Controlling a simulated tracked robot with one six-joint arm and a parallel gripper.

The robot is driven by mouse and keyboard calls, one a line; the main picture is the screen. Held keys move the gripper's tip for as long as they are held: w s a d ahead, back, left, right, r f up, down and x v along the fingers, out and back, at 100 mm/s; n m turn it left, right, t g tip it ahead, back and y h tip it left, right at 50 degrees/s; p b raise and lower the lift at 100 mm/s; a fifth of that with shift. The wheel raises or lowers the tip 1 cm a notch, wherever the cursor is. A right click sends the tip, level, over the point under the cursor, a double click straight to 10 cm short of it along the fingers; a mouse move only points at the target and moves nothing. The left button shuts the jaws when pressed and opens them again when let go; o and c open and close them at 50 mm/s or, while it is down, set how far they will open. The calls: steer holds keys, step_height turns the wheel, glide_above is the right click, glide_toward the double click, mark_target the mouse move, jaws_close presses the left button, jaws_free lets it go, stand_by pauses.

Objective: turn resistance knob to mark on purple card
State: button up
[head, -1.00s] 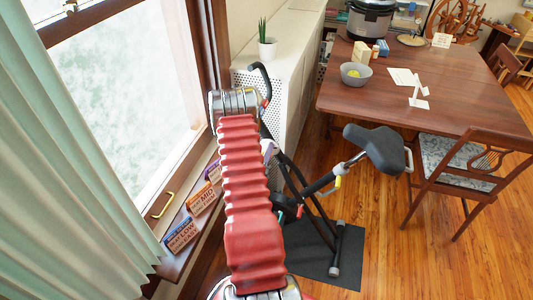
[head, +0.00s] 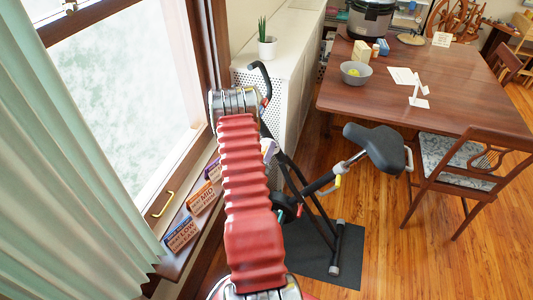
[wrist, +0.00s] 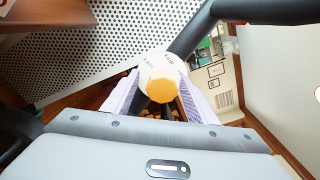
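The resistance knob (wrist: 166,92) shows in the wrist view as a yellow-orange knob on a white dial plate (wrist: 158,66) with small lettering. In the head view, my arm hides the knob and the gripper's tips. The purple card (head: 213,169) stands on the window sill, farthest of three cards and partly hidden; its mark cannot be read.
An orange MID card (head: 202,199) and a blue-topped LOW EASY card (head: 182,233) stand nearer on the sill. The exercise bike's saddle (head: 379,148) and frame are right of my arm, on a dark mat (head: 345,262). A table (head: 450,105) and chair (head: 470,165) stand farther right.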

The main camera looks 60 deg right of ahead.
steer(key=s+a, duration=0.2)
steer(key=a, duration=1.1)
steer(key=shift+a, duration=0.3)
steer(key=shift+s, duration=0.1)
